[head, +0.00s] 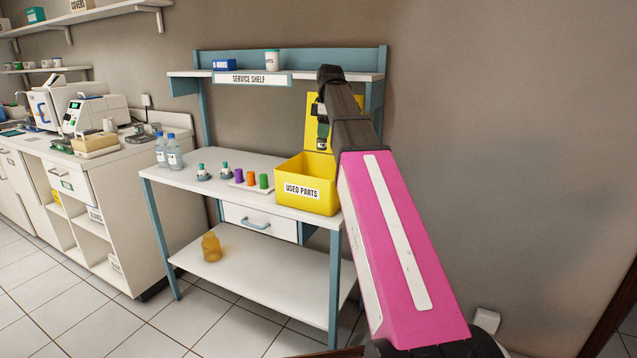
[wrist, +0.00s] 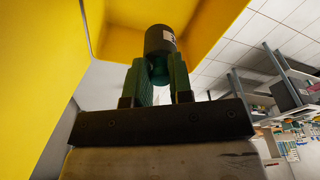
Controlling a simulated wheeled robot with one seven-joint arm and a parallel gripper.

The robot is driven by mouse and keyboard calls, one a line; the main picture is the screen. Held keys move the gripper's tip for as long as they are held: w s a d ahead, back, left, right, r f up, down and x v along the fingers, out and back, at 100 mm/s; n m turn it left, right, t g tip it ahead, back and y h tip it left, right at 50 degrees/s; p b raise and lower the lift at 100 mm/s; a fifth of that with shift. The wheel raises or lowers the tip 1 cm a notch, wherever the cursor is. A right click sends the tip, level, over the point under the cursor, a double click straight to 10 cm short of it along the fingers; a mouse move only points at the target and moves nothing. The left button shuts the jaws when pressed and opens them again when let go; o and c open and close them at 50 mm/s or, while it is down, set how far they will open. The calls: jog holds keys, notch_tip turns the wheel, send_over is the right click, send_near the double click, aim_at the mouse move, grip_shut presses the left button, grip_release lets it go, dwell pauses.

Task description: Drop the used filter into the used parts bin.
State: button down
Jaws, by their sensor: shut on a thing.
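The yellow used parts bin (head: 307,197) stands on the right part of the white bench top, its label facing front and a taller yellow panel (head: 313,113) at its back. My gripper (head: 322,132) hangs down over the bin, in front of that panel. In the wrist view, the green fingers of my gripper (wrist: 160,75) are shut on the used filter, a dark grey cylinder (wrist: 160,40) with a pale label. Yellow bin walls (wrist: 215,25) surround it on the left and above. The bin's floor is hidden in the head view.
A white tray (head: 262,194) with purple, orange and green cylinders sits just left of the bin. Two teal-topped pieces (head: 202,175) and clear bottles (head: 174,155) stand further left. The service shelf (head: 330,77) runs above. An amber jar (head: 211,248) is on the lower shelf.

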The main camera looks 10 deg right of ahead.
aim_at(323, 147)
jog(key=shift+f, duration=2.95)
jog(key=c, duration=0.9)
grip_release()
jog(key=shift+c, duration=0.2)
jog(key=r, duration=0.6)
jog(key=d+r, duration=0.1)
jog(key=r, duration=0.2)
jog(key=shift+r, duration=0.3)
jog(key=shift+s+d+r, duration=0.1)
jog(key=shift+s+r, duration=0.05)
jog(key=shift+r, duration=0.45)
